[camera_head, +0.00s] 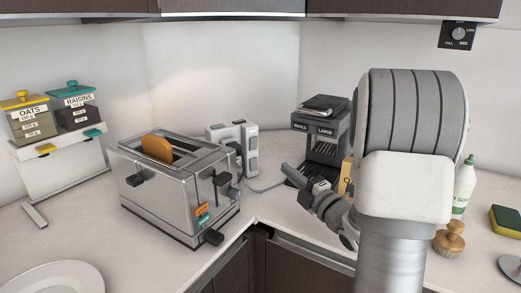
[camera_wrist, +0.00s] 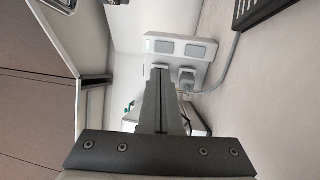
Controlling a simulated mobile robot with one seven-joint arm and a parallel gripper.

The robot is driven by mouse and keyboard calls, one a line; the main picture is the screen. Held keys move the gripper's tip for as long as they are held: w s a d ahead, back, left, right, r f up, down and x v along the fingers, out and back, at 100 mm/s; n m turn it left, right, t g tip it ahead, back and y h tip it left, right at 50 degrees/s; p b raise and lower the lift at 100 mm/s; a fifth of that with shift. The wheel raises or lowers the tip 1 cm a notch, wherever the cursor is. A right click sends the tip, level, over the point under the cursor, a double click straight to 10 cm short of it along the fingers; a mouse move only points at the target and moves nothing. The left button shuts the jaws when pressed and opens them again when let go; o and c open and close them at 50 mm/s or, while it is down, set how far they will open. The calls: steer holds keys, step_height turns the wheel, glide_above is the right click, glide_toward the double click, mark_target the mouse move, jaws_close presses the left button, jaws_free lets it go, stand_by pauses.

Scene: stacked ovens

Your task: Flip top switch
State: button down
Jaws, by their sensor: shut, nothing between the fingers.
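A white block with grey rectangular panels (camera_head: 248,134) stands on the counter behind the toaster. It also shows in the wrist view (camera_wrist: 204,42), with two grey panels that look like rocker switches. I cannot be sure which one is the top switch, nor how it is set. My gripper (camera_head: 287,168) is right of the block and apart from it in the head view. In the wrist view my gripper (camera_wrist: 160,71) has its fingers shut and empty, pointing towards the block. The fingertips hide part of the block's lower edge; contact cannot be told.
A steel toaster (camera_head: 160,200) with bread stands left of my gripper. A grey cable (camera_head: 265,188) runs from the block across the counter. A dial panel (camera_head: 459,35) is on the wall. A brush (camera_head: 449,240) and bottle stand right.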

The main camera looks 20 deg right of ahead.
mark_target(255, 141)
stand_by(0.4)
steer(key=x, duration=1.4)
steer(key=shift+r, duration=0.1)
